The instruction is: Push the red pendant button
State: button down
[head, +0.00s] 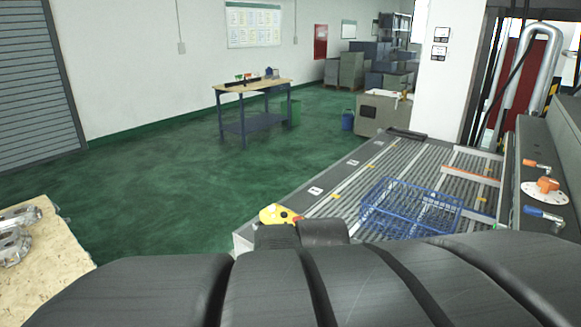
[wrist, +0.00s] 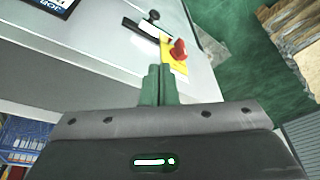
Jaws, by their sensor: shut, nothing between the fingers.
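The yellow pendant (wrist: 174,66) shows in the wrist view just beyond my fingertips, with the red button (wrist: 179,50) standing out on its upper right. My gripper (wrist: 159,70) is shut and empty, its two greenish fingers side by side. The fingertips are just below and left of the button in the picture; I cannot tell whether they touch the pendant. In the head view the yellow pendant (head: 275,214) shows past my dark arm, at the near corner of the grey machine bed, with a red part (head: 298,218) at its right. My fingers are hidden there.
A blue wire basket (head: 410,207) sits on the slatted machine bed (head: 362,172). A pallet-like board with castings (head: 14,240) is at the lower left. A workbench (head: 252,92) stands further back. Green floor between them is clear. A black-knobbed lever (wrist: 150,20) is near the pendant.

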jog(key=w+a+r+t+y, duration=0.15)
jog(key=w+a+r, duration=0.25)
jog(key=w+a, duration=0.4)
jog(key=w+a+r+y, duration=0.2)
jog(key=w+a+r, duration=0.2)
jog(key=w+a, duration=0.4)
jog(key=w+a+r+y, duration=0.1)
jog(key=w+a+r, duration=0.1)
jog(key=a, duration=0.7)
jog(key=w+a+r+y, duration=0.2)
jog(key=a, duration=0.7)
jog(key=shift+a+r+t, duration=0.2)
jog(key=shift+r+t, duration=0.2)
jog(key=shift+t, duration=0.05)
jog(key=shift+d, duration=0.1)
